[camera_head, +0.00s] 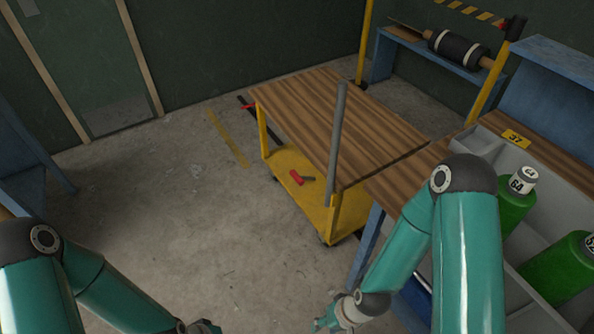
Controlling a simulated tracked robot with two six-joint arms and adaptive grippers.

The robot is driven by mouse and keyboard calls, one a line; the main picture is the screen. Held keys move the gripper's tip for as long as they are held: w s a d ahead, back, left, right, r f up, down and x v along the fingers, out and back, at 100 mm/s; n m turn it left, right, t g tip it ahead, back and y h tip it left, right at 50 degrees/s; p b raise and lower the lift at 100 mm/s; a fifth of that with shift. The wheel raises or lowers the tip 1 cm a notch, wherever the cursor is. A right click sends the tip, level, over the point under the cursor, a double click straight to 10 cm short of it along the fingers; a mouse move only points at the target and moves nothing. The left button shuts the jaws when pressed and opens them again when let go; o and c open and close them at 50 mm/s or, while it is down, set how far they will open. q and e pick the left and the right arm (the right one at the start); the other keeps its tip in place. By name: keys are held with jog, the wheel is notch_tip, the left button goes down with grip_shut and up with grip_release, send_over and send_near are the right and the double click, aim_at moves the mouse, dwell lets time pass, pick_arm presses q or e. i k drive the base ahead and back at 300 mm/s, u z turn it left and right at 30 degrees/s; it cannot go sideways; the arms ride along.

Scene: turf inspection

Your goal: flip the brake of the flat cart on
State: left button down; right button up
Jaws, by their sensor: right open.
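The flat cart (340,115) stands in the middle, with a brown wooden top, a yellow frame and a yellow lower deck (285,163). A grey upright bar (338,130) rises at its near right side. A red part with a dark end (296,177) shows at the lower deck; I cannot tell whether it is the brake lever. Another small red part (247,106) shows at the far left corner. My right gripper (328,320) is open at the bottom edge, in front of the cart and apart from it. My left gripper (205,328) is cut off by the bottom edge.
A workbench at the right holds a grey tray (480,140) with green bottles (515,205) and a yellow tag marked 37 (516,139). A blue rack (455,60) with a dark roller stands behind.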

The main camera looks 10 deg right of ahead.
aim_at(299, 179)
jog(key=z, duration=0.05)
jog(key=i, duration=0.9)
jog(key=u, duration=0.1)
